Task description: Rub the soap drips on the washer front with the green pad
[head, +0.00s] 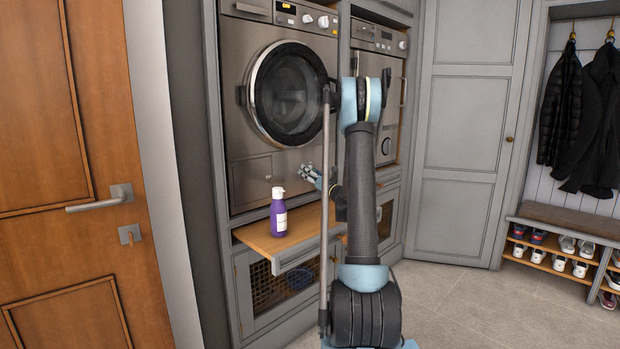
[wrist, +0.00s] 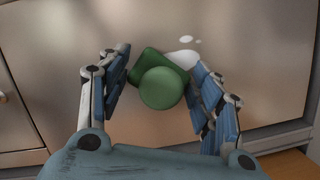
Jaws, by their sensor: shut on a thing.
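The washer (head: 254,155) has a steel front with a round dark door, left of centre in the head view. Its lower front (wrist: 60,50) fills the wrist view. White soap drips (wrist: 183,58) show on it just beyond the pad, a large blotch with small spots above. My gripper (wrist: 160,88) is shut on the green pad (wrist: 150,65), which has a round green knob facing the camera. The pad is at the washer front and covers part of the drips' left side; I cannot tell whether it touches. In the head view my gripper (head: 312,178) is in front of the lower washer, and the pad is hidden.
A purple bottle (head: 278,213) stands on the pulled-out wooden shelf (head: 262,243) below the washer, left of my gripper. A second machine (head: 393,70) stands to the right. A wooden door (head: 60,150) is at the left. The floor (head: 470,305) at the right is clear.

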